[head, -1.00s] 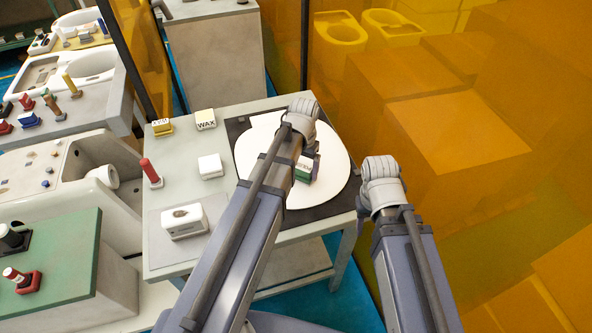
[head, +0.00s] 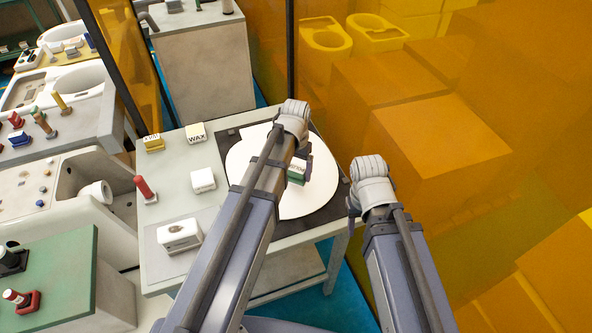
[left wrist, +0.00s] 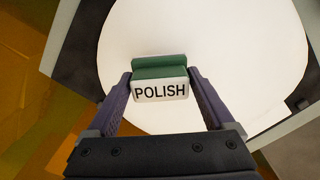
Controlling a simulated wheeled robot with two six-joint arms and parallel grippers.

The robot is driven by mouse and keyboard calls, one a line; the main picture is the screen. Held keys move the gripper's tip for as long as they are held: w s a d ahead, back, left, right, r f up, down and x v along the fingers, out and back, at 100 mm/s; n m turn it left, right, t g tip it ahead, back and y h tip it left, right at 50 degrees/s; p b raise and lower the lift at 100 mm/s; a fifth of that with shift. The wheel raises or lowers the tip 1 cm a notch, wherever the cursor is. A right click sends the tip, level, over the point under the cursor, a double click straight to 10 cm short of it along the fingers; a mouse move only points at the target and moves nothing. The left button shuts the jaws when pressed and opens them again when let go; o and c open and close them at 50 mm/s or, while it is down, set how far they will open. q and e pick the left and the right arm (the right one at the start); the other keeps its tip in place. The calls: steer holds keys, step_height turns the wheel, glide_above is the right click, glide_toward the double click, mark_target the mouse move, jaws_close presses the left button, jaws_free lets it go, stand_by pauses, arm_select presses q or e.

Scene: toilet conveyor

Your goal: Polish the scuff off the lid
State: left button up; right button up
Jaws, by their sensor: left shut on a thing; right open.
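The white rounded lid (head: 315,195) lies flat on a dark mat on the grey table, and it fills much of the left wrist view (left wrist: 225,40). My left gripper (head: 298,167) is over the lid's right half. It is shut on the green and white polish block (left wrist: 160,88), labelled POLISH, with a finger on each side. The block's green side (head: 296,179) shows in the head view; whether it touches the lid I cannot tell. No scuff is visible; my left arm hides part of the lid. My right gripper (head: 370,172) is beside the table's right edge, holding nothing visible, its fingers mostly hidden.
A WAX block (head: 197,133), a yellow block (head: 153,143), a white block (head: 203,180), a red-handled tool (head: 145,188) and a white box-like item (head: 179,236) stand on the table's left. An orange see-through screen (head: 450,220) stands at the right.

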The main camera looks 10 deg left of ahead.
arm_select(q)
steer(key=shift+r+p, duration=0.65)
steer(key=shift+r, duration=0.4)
step_height(320, 180, up, 3)
steer(key=p, duration=0.3)
